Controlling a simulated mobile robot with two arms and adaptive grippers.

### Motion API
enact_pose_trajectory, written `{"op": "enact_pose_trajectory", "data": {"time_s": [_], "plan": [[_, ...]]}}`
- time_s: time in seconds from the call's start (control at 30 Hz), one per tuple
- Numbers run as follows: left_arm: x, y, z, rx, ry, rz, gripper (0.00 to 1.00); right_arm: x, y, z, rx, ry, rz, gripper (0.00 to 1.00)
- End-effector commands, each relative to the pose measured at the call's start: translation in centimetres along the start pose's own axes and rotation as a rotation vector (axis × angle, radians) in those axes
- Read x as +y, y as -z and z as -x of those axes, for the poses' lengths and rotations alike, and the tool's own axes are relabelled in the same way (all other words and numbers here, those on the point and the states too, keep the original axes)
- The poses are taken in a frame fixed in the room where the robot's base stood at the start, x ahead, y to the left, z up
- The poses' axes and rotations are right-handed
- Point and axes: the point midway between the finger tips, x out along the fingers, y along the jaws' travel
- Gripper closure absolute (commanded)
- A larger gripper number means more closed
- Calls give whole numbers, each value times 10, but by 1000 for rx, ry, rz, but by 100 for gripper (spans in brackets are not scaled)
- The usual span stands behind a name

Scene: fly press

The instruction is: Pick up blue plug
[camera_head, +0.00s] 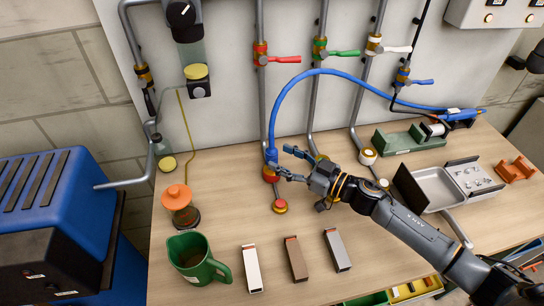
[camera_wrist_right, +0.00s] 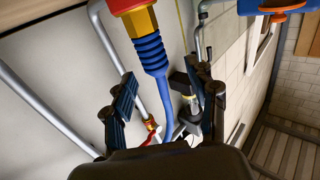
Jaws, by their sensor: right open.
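The blue plug (camera_head: 271,155) is at the end of a curved blue hose (camera_head: 318,73) and sits on a red and brass fitting (camera_head: 270,174) at the back of the workbench. In the right wrist view the ribbed blue plug (camera_wrist_right: 151,52) meets the brass and red fitting (camera_wrist_right: 138,17). My right gripper (camera_head: 284,163) reaches in from the right with open fingers close to the plug. In the right wrist view its fingers (camera_wrist_right: 163,95) stand apart, with the hose running between them. Whether they touch the plug cannot be told. My left gripper is out of view.
A green jug (camera_head: 190,262), an orange-lidded jar (camera_head: 177,203) and several small boxes (camera_head: 295,258) stand on the bench. Pipes with coloured valves (camera_head: 276,58) run up the back panel. A metal tray (camera_head: 438,188) lies to the right. A blue machine (camera_head: 55,195) is at left.

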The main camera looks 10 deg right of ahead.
Motion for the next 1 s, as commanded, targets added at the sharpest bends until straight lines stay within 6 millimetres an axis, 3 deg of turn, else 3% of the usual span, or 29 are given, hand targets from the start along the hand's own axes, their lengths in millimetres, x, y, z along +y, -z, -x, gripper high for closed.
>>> {"op": "enact_pose_trajectory", "data": {"time_s": [0.23, 0.57, 0.83, 1.0], "plan": [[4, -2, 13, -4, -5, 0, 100, 5, 2, -37, 3, 0, 0, 42], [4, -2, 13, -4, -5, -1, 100, 5, 0, -44, 0, 0, 1, 42], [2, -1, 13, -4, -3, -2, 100, 5, 0, -43, 1, 0, 1, 97], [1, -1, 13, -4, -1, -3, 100, 5, 1, -44, 2, 0, 1, 100]]}}
